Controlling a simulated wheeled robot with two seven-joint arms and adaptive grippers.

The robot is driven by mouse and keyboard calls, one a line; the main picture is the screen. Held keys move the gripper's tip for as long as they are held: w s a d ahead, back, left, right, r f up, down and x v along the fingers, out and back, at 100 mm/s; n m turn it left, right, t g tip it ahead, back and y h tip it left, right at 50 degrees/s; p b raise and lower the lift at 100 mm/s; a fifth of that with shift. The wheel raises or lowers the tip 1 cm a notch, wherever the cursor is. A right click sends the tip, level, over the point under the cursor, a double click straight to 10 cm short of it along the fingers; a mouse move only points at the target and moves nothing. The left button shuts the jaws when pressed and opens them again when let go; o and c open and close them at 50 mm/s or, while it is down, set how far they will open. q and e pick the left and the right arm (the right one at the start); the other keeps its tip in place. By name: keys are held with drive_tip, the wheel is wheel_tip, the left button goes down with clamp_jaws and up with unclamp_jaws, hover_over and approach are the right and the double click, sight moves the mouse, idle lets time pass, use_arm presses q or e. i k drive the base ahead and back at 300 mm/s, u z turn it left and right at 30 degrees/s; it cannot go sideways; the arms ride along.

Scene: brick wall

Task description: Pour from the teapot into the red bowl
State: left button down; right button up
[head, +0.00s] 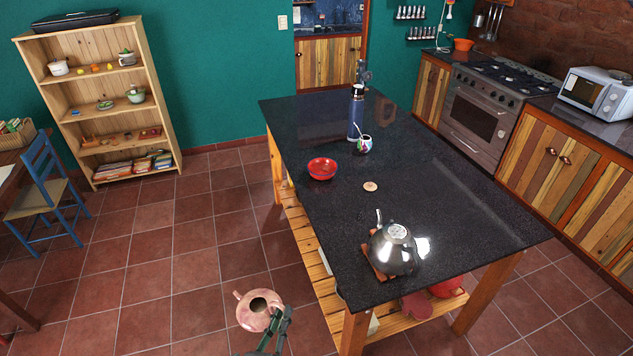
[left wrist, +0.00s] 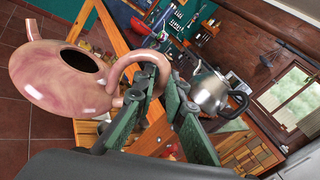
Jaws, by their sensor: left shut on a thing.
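The pink teapot (head: 245,312) is held in the air left of the table's near end, with its open top facing up and its spout to the left. My left gripper (head: 283,322) is shut on its handle. The left wrist view shows the teapot body (left wrist: 50,80) and its looped handle between the green fingers (left wrist: 155,95). The red bowl (head: 322,169) stands on the dark table top (head: 400,150) near its left edge, well apart from the teapot. What is inside the bowl is too small to tell. My right gripper is out of view.
A steel kettle (head: 393,250) sits on a wooden board near the table's front end. A small round tan disc (head: 370,186) lies beyond it. A blue flask (head: 356,112) and a patterned cup (head: 364,144) stand behind the bowl. The floor left of the table is clear.

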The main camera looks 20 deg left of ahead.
sight(322, 168)
drive_tip(key=k, duration=0.6)
drive_tip(key=u, duration=1.1)
drive_tip(key=i, duration=2.2)
drive_tip(key=z, duration=2.05)
drive_tip(key=i, duration=0.25)
drive_tip(key=u, duration=0.1)
